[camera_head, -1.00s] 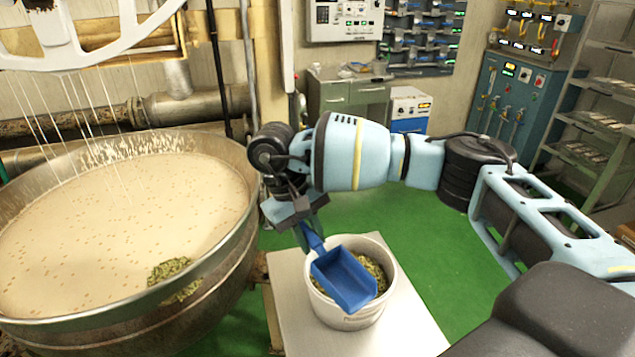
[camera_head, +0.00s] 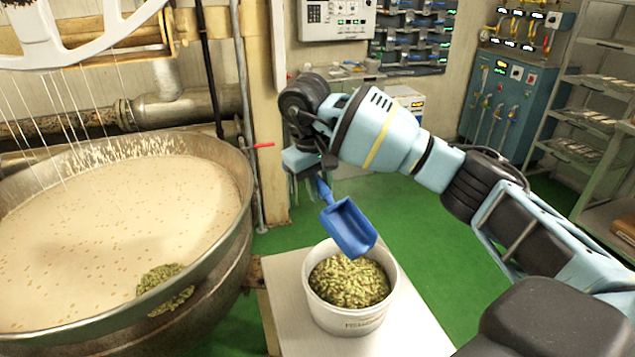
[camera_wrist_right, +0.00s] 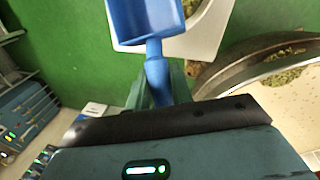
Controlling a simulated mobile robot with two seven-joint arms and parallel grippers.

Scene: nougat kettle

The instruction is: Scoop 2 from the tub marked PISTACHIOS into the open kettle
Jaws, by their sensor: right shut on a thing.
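A white tub (camera_head: 349,318) filled with green pistachios (camera_head: 349,281) stands on a pale table; lettering on its front is too small to read surely. My right gripper (camera_head: 318,182) is shut on the handle of a blue scoop (camera_head: 349,228), which hangs tilted above the tub's back rim. The scoop's bowl looks empty in the head view. The scoop (camera_wrist_right: 146,22) also shows in the right wrist view. The open kettle (camera_head: 243,217) at left holds a pale nougat mass, with a heap of pistachios (camera_head: 165,288) near its right rim. My left gripper is out of view.
The pale table (camera_head: 285,285) sits just right of the kettle. White spokes and thin strands hang over the kettle. A red-handled pipe (camera_head: 262,146) stands behind. A blue control cabinet (camera_head: 505,95) and shelves are at back right. Green floor lies clear between.

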